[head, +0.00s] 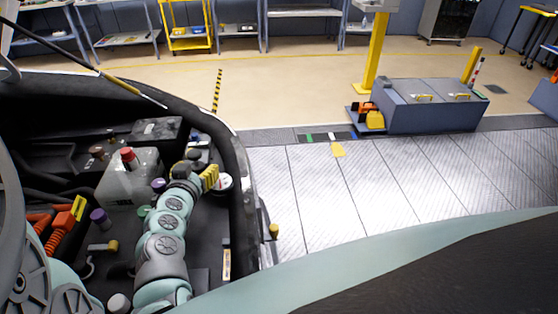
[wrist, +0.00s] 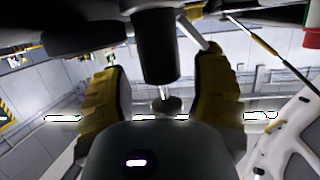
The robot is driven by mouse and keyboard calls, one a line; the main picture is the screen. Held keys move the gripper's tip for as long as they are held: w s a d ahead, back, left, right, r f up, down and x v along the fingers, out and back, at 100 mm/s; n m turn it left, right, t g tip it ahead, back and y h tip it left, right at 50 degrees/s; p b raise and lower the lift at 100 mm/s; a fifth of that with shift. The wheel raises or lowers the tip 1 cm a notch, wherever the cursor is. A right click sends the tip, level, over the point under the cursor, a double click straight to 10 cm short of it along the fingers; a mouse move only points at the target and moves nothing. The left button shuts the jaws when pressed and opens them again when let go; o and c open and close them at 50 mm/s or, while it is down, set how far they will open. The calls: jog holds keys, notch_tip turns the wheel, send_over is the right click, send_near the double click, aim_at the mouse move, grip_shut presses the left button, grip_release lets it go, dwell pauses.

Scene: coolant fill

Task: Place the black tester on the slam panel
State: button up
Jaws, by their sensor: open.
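My gripper (head: 210,177) has yellow fingers and is over the right side of the engine bay in the head view. In the wrist view my gripper (wrist: 162,85) is open, with one finger on each side. A black cylinder with a metal tip, probably the black tester (wrist: 156,45), shows between the fingers, with gaps on both sides. In the head view, small dark parts crowd the gripper, and I cannot tell the tester from them. The slam panel, seemingly the dark front edge of the bay (head: 238,150), runs to the right of the gripper.
A translucent coolant tank with a red cap (head: 127,165) stands left of my arm. Orange connectors (head: 62,220) lie at the far left. A thin rod (head: 125,85) crosses above the bay. A grey cart (head: 425,105) stands on the far floor. Open floor lies to the right.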

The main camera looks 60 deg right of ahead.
jog(key=b+v, duration=0.3)
jog(key=v, duration=0.8)
jog(key=shift+a, duration=0.2)
